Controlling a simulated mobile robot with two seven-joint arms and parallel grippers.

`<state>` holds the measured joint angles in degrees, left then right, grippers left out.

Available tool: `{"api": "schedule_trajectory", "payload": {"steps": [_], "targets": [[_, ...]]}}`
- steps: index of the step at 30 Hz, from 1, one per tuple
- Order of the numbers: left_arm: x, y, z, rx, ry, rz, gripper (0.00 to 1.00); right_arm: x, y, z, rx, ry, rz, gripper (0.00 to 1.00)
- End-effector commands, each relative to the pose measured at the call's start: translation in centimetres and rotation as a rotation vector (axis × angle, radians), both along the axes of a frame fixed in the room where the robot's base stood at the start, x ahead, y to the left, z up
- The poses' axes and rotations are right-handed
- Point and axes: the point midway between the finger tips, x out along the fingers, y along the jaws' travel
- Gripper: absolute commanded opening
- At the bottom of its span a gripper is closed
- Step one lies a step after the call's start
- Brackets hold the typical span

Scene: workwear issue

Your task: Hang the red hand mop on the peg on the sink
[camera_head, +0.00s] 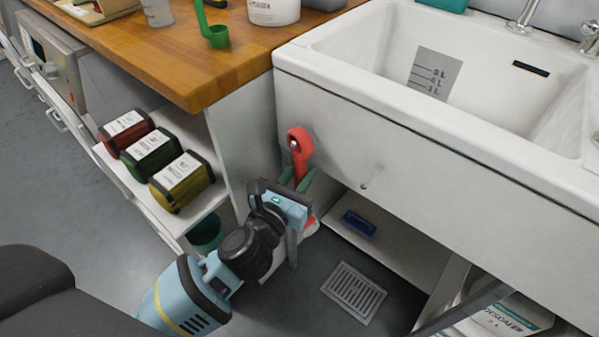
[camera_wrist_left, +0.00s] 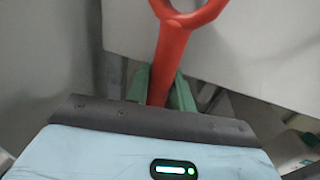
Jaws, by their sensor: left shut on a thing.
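The red hand mop (camera_head: 300,150) is upright in front of the white sink (camera_head: 430,145), near its left end. My left gripper (camera_head: 298,181) is shut on its handle below the ring-shaped top; the green fingers also show in the left wrist view (camera_wrist_left: 162,88). The ring (camera_wrist_left: 188,14) is close to the sink's front face. A small pale spot shows in its hole in the head view; I cannot tell whether it is a peg. A small knob (camera_head: 363,186) sits on the sink front to the right. The mop's lower end is mostly hidden behind my gripper. My right gripper is not in view.
A wooden counter (camera_head: 200,75) adjoins the sink at left, with a shelf holding red, green and yellow boxes (camera_head: 182,181) below. Under the sink are a shelf with a blue item (camera_head: 359,223), a floor grate (camera_head: 354,291) and a descaler container (camera_head: 500,318).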

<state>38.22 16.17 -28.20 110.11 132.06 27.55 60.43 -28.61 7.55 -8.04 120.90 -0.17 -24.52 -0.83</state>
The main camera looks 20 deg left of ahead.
Motion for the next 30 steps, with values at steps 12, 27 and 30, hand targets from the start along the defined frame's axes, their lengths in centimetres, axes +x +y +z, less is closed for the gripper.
{"api": "schedule_trajectory", "payload": {"steps": [12,27,30], "targets": [[0.0,-0.2,0.0,-0.002,0.000,-0.006,0.49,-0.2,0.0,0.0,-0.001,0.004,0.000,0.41],[-0.9,-0.3,-0.1,-0.005,0.003,-0.009,0.49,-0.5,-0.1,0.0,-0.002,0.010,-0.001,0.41],[-2.1,0.1,-0.1,-0.004,0.004,-0.006,0.49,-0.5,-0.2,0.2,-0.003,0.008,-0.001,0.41]]}}
